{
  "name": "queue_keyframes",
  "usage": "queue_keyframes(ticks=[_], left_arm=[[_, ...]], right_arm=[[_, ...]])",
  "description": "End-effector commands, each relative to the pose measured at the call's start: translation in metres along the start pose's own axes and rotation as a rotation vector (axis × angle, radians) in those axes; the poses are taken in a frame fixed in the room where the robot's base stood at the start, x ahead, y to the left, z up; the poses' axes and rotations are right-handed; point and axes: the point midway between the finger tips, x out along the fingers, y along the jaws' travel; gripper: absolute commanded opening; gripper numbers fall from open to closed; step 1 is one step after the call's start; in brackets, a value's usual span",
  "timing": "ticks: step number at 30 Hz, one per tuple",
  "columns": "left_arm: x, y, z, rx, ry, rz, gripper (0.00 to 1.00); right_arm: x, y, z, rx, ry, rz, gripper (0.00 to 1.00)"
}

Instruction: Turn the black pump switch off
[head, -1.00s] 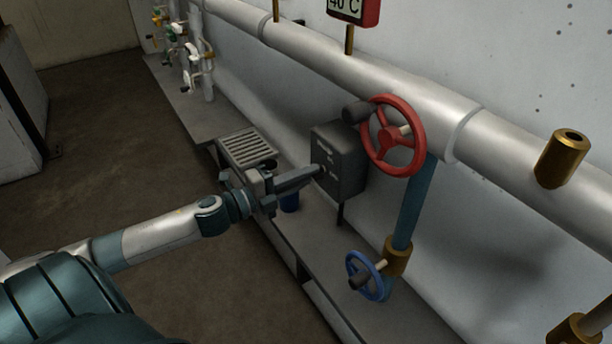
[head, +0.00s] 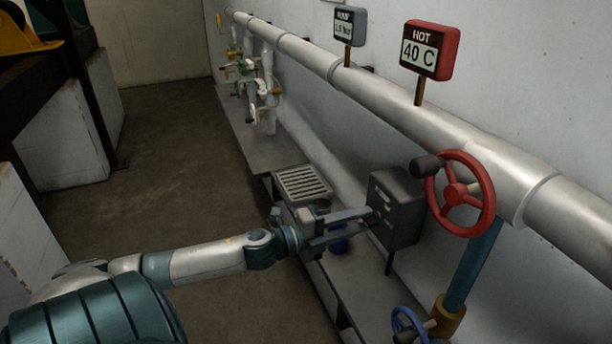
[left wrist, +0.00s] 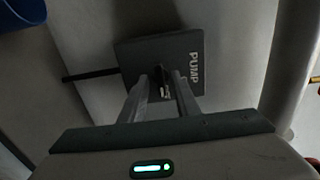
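The dark grey pump switch box (head: 396,212) is on the wall side, left of the red wheel. It also shows in the left wrist view (left wrist: 135,55) with the word PUMP on its face. My left gripper (head: 370,216) reaches its front face; its two fingers are apart. In the left wrist view the fingers (left wrist: 164,76) point at the face, with the small black switch (left wrist: 162,88) between them. I cannot tell whether the fingers touch it, nor clearly which way it is set. My right gripper is not in view.
A red wheel (head: 460,194) stands right of the box on the big pipe (head: 480,150). A blue wheel (head: 409,326) is below it. A HOT 40 C display (head: 430,50) and a smaller pump display (head: 349,27) stand above the pipe. A grille (head: 302,185) lies left.

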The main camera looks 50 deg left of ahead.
Motion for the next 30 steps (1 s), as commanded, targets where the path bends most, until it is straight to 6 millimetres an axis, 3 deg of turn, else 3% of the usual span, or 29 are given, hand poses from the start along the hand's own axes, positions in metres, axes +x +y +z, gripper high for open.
queue_keyframes(ticks=[30], left_arm=[[-0.099, 0.003, -0.001, -0.002, 0.001, 0.002, 0.29]], right_arm=[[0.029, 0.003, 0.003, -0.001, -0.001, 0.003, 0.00]])
